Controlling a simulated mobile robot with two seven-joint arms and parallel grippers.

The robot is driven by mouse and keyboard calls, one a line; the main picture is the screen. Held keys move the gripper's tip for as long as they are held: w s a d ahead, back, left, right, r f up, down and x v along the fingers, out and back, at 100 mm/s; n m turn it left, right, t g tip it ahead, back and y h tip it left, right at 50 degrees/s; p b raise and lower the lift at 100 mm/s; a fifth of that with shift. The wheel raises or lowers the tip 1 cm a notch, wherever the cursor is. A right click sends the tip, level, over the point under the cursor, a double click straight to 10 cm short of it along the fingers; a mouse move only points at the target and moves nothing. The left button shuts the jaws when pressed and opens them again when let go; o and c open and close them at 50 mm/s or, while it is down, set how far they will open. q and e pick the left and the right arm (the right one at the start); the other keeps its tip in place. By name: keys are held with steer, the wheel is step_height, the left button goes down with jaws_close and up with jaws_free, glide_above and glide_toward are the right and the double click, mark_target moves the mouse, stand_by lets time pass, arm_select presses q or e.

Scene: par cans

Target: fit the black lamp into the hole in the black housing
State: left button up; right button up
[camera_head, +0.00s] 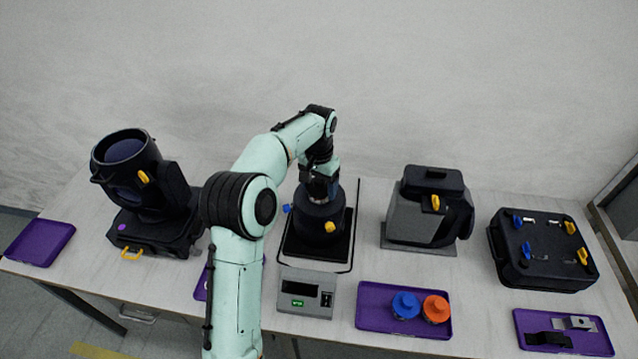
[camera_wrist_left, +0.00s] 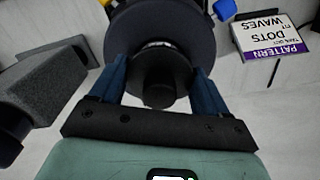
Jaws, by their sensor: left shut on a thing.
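The black housing (camera_head: 318,232) is a short, wide cylinder with a blue knob (camera_head: 287,208) and a yellow knob (camera_head: 330,227). It stands on a black base plate (camera_head: 343,250). My left gripper (camera_head: 320,192) is directly above it, pointing down. In the left wrist view the blue fingers (camera_wrist_left: 158,82) are shut on the black lamp (camera_wrist_left: 158,92), a small dark cylinder with a pale ring. The lamp lines up with the middle of the housing's round top (camera_wrist_left: 150,22). The hole is hidden behind the lamp, and I cannot tell how deep the lamp sits. My right gripper is not in view.
A grey device (camera_head: 306,290) stands in front of the housing. A large black spotlight (camera_head: 130,165) is left, a grey-black unit (camera_head: 425,210) right, and a black case (camera_head: 541,248) far right. A purple tray (camera_head: 375,320) holds a blue and an orange piece.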

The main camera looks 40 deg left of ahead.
arm_select(q)
steer(key=shift+f, duration=0.75)
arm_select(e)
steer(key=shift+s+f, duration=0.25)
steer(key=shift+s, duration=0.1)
arm_select(q)
steer(key=o, duration=1.2)
steer(key=shift+c, duration=0.2)
steer(key=shift+s+f, duration=0.1)
step_height(320, 180, up, 8)
steer(key=shift+r+p, duration=0.1)
steer(key=shift+p, duration=0.3)
step_height(320, 180, up, 6)
steer(key=shift+d+f, duration=0.1)
steer(key=shift+f, duration=0.15)
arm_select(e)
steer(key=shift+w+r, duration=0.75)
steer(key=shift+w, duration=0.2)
